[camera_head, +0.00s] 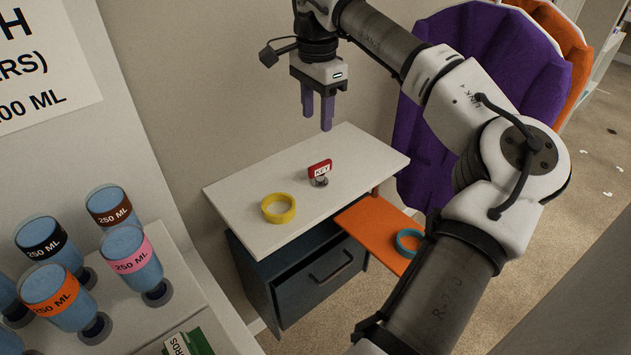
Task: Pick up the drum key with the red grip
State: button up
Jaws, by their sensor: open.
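The drum key has a red grip (320,169) with a white label reading KEY and a small grey metal end below it. It stands on the white top of a small cabinet (350,150), right of the middle. My gripper (317,117) hangs above the cabinet top with its purple fingers pointing down. It is open and empty, above the drum key and apart from it.
A yellow ring (265,211) lies on the cabinet top left of the key. A teal ring (399,245) lies on a lower orange shelf (362,220). Several labelled blue cups (128,258) stand at the left. Purple and orange cushioned shapes (480,60) stand behind my arm.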

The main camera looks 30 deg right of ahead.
aim_at(318, 164)
notch_tip(318, 164, down, 11)
jog(key=shift+w+r, duration=0.1)
jog(key=shift+w, duration=0.05)
jog(key=shift+w+d+f+p, duration=0.15)
jog(key=shift+f+p, duration=0.15)
jog(key=shift+f, duration=1)
jog(key=shift+w+d+f+p, duration=0.1)
jog(key=shift+f+p, duration=0.15)
jog(key=shift+f, duration=1.05)
grip_shut()
